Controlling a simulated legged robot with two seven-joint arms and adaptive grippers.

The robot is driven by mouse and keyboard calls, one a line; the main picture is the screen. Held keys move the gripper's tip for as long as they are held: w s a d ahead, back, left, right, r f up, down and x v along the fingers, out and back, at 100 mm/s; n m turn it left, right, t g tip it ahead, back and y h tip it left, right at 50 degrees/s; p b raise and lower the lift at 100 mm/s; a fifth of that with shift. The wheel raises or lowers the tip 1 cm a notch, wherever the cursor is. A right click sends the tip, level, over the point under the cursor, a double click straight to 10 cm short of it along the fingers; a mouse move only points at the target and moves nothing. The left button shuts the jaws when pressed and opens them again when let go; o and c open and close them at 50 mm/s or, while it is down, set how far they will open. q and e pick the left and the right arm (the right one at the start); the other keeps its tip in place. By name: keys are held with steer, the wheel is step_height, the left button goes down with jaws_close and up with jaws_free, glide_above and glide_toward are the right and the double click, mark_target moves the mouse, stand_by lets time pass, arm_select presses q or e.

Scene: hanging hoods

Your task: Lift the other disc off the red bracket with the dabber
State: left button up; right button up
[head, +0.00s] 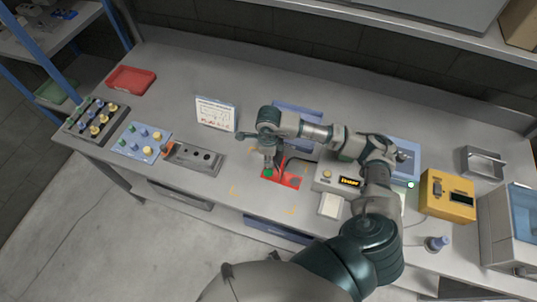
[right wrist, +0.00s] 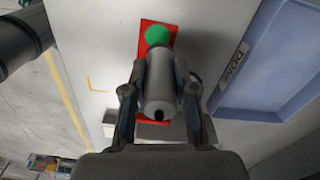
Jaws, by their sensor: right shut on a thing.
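My right gripper (right wrist: 158,100) is shut on the dabber (right wrist: 160,85), a grey cylinder with a round green tip. In the head view my right gripper (head: 268,152) points down, with the green tip of the dabber (head: 268,172) low over the left part of the red bracket (head: 289,184). In the right wrist view the red bracket (right wrist: 156,27) shows behind the dabber and is largely covered by it. A dark patch lies on the bracket's right part, but I cannot tell whether it is a disc. Contact between tip and bracket cannot be made out. My left gripper is not in view.
A blue tray labelled DONE (right wrist: 228,95) lies beside the bracket. A grey device with a display (head: 325,176), a white pad (head: 331,205) and a yellow box (head: 447,205) stand to the right. A grey block (head: 200,158) and a blue knob board (head: 130,141) lie left.

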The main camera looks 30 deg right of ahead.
steer(key=f+b, duration=0.2)
steer(key=f, duration=0.1)
steer(key=shift+a+f, duration=0.3)
steer(key=shift+a, duration=0.1)
steer(key=shift+f, duration=0.4)
steer(key=shift+d+f, duration=0.15)
steer(key=shift+d, duration=0.1)
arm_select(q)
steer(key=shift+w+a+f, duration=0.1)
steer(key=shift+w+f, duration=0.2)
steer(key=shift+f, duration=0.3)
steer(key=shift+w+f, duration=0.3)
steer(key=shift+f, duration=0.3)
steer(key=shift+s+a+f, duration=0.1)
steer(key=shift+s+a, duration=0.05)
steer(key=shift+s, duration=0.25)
arm_select(e)
steer(key=shift+a, duration=0.15)
arm_select(q)
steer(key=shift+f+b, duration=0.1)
steer(key=shift+b, duration=0.25)
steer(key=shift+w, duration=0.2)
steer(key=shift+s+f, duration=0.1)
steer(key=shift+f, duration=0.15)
arm_select(e)
steer(key=shift+f, duration=0.1)
